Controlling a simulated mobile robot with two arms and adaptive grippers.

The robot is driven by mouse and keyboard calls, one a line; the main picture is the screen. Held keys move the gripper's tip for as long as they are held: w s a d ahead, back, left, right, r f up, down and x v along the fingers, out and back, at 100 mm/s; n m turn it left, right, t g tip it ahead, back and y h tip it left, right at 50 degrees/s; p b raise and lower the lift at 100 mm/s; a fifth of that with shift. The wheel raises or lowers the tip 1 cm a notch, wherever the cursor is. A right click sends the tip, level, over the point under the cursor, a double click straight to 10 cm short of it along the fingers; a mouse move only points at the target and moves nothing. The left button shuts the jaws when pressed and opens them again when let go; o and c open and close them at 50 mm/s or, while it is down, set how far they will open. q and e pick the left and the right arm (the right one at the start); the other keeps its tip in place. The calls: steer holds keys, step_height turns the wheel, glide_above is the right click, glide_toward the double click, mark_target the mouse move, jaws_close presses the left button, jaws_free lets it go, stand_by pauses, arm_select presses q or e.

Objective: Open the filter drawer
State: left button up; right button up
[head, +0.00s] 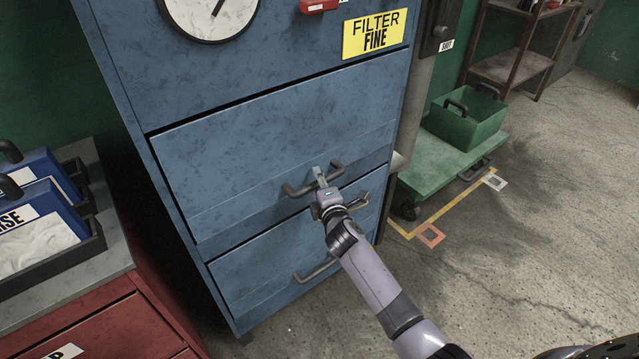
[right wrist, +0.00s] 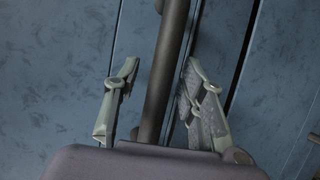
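The blue cabinet bears a yellow "FILTER FINE" sign (head: 374,33). Its upper drawer (head: 270,140) looks shut, with a dark seam along its top edge. The drawer's grey bar handle (head: 298,190) is near the bottom of its front. My right gripper (head: 320,178) is at the middle of this handle. In the right wrist view, the handle bar (right wrist: 166,70) runs between the two fingers of my right gripper (right wrist: 160,95). The fingers are apart, with a visible gap on the left side and the right finger close to the bar. My left gripper is out of view.
A lower drawer with its own handle (head: 318,270) is below. Blue bins (head: 50,215) in a dark tray stand on a red cabinet (head: 100,330) at left. A green cart (head: 450,160) carries a green box (head: 465,120) at right. The floor at right is mostly clear.

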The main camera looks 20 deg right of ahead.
steer(key=shift+c, duration=0.4)
jaws_close()
stand_by(0.5)
